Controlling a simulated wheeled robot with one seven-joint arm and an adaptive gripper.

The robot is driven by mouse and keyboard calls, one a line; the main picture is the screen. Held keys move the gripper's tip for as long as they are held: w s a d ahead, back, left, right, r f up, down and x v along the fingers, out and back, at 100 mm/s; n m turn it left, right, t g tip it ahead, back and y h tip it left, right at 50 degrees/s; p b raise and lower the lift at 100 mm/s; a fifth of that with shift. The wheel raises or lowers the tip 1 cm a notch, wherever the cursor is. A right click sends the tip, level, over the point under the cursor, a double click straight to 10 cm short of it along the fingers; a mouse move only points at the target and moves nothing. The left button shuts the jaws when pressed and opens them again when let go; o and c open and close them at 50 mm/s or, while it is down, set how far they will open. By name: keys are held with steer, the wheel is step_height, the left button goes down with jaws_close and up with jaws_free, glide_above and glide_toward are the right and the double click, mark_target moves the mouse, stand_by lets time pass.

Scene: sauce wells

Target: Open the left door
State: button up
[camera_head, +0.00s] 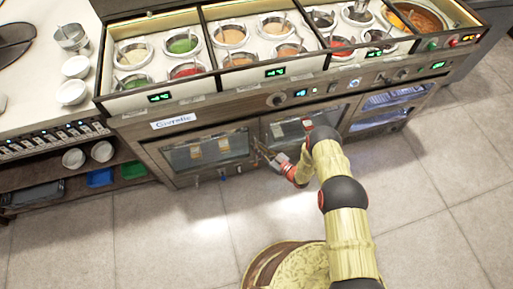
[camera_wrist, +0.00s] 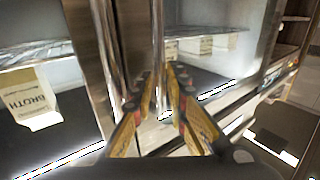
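The left door (camera_head: 207,151) is a framed glass door at the left of the counter's front; it looks shut. My gripper (camera_head: 268,157) is at its right edge, by the seam with the middle door (camera_head: 288,128). In the wrist view, my gripper's two fingers (camera_wrist: 160,88) lie on either side of a thin upright metal handle bar (camera_wrist: 159,40). The fingers are apart with the bar between them. I cannot tell whether both touch it. A broth bag (camera_wrist: 38,98) shows behind glass at the left.
Sauce wells (camera_head: 180,45) line the counter above the doors. A right glass compartment (camera_head: 390,97) lies beyond my arm. Shelves with white bowls (camera_head: 73,158) and blue and green trays (camera_head: 100,177) stand at the left. The tiled floor (camera_head: 160,235) before the doors is clear.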

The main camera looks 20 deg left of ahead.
steer(key=shift+w+a, duration=0.1)
steer(key=shift+a, duration=0.2)
steer(key=shift+c, duration=0.4)
jaws_close()
